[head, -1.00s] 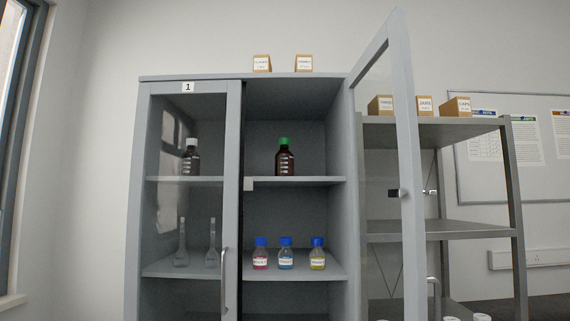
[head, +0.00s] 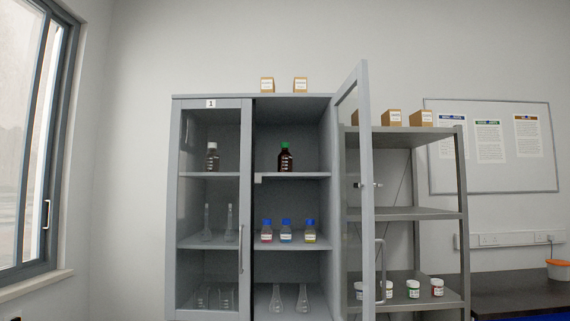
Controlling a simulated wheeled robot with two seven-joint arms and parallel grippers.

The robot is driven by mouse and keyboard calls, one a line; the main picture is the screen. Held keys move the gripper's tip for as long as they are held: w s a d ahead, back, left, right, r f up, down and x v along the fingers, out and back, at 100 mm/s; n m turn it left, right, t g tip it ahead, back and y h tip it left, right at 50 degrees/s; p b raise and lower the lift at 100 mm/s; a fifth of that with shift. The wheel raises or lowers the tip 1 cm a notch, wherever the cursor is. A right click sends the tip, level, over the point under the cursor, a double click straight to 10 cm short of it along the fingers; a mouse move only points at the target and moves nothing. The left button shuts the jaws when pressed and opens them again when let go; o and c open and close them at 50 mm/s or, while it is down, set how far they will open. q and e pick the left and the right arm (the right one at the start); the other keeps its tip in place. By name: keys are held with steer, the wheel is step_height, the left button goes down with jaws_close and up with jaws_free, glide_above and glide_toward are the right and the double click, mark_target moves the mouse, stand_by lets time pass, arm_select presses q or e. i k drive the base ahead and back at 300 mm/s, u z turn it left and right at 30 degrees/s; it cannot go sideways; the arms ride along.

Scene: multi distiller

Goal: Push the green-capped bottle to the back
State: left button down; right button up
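The green-capped bottle (head: 285,158) is dark brown with a pale label. It stands upright on the upper shelf (head: 300,175) of the cabinet's right compartment, and no other bottle shares that shelf section. The cabinet's right door (head: 365,190) is swung open toward me, on the right of the opening. The left glass door (head: 216,210), marked 1, is closed. Neither of my grippers shows in the head view.
Blue-capped bottles (head: 286,232) stand on the shelf below, with flasks (head: 303,300) under them. A white-capped bottle (head: 212,157) is behind the left door. A metal rack (head: 440,213) stands right of the open door. A dark table (head: 520,292) is at far right.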

mark_target(284, 159)
steer(key=u, duration=0.05)
steer(key=k, duration=0.35)
steer(key=z, duration=1)
steer(key=i, duration=0.7)
steer(key=z, duration=0.75)
steer(key=i, duration=0.95)
steer(key=u, duration=0.2)
